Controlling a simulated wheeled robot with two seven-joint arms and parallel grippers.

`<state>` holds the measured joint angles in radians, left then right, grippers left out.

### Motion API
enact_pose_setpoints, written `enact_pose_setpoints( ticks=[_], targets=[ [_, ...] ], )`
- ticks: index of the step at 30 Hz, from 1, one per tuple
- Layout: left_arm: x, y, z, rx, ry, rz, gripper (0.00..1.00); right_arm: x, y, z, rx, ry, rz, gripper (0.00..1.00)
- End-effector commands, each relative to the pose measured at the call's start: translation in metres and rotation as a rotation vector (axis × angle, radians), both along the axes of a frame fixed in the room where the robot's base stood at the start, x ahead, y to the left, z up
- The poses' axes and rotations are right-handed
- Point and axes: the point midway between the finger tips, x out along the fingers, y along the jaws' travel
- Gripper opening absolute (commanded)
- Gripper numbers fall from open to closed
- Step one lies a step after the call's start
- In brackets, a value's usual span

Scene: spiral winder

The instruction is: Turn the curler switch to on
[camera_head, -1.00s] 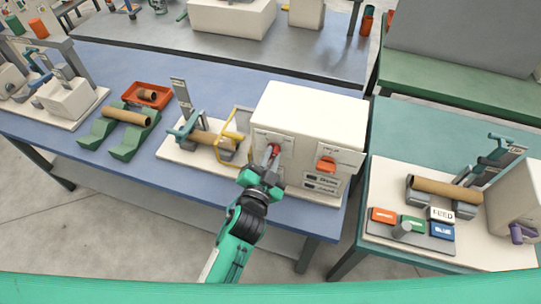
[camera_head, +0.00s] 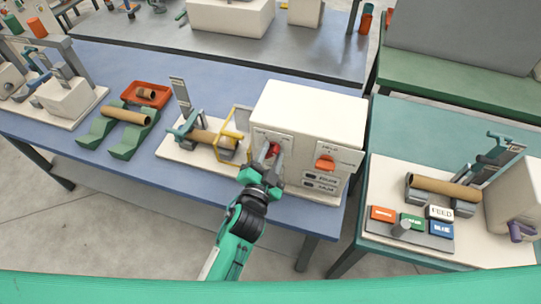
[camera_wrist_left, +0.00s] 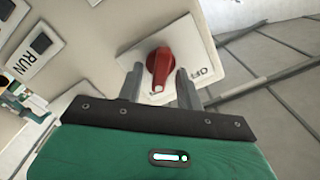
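A red rotary knob (camera_head: 274,148) sits on a pale plate on the front of the white machine box (camera_head: 315,112). In the left wrist view the knob (camera_wrist_left: 160,67) points along its plate, which carries the word OFF (camera_wrist_left: 208,73); I cannot read a curler label. My left gripper (camera_head: 272,157) is at the knob. Its two grey fingers (camera_wrist_left: 157,84) stand apart, one on each side of the knob, with a gap visible on the left side. Contact on the right side is unclear. My right gripper is in neither view.
An orange switch (camera_head: 325,163) is right of the knob, above small RUN-type labels. A yellow guard (camera_head: 229,146) and a winder with a brown tube (camera_head: 207,139) are left of the box. Another table with coloured buttons (camera_head: 412,222) is at right.

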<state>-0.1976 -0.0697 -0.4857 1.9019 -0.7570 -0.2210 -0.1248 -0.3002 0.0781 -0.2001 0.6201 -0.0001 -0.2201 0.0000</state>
Motion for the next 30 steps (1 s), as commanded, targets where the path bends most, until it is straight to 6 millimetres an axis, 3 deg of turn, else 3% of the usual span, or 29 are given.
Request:
enact_pose_setpoints(
  ticks=[11, 30],
  targets=[
    [-0.012, 0.004, -0.003, 0.0, 0.003, 0.0, 0.36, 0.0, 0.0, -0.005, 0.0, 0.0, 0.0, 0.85],
    [-0.115, 0.037, -0.004, -0.001, 0.003, 0.0, 0.36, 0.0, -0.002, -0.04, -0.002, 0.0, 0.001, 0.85]
  ],
)
